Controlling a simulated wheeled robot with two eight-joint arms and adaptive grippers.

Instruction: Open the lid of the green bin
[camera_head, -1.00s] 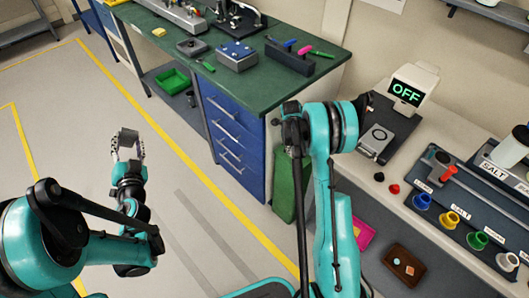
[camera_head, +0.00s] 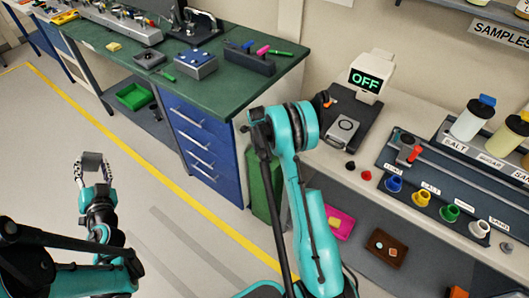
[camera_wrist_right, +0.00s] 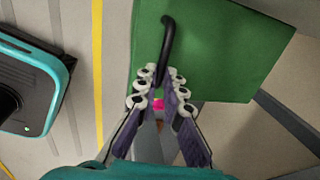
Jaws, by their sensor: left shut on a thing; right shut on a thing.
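The green bin (camera_head: 262,190) stands on the floor between the blue drawer unit and the right-hand bench, partly hidden by my right arm. In the right wrist view, a flat green face (camera_wrist_right: 225,55) with a curved black handle (camera_wrist_right: 168,38) fills the upper middle. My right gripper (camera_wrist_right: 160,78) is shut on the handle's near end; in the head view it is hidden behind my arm. I cannot tell whether the lid is raised.
The blue drawer unit (camera_head: 205,150) under the green-topped bench (camera_head: 225,85) is left of the bin. The right-hand bench (camera_head: 420,175) carries a display reading OFF (camera_head: 366,80), jars and coloured knobs. The floor (camera_head: 140,200) left of the drawers is clear.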

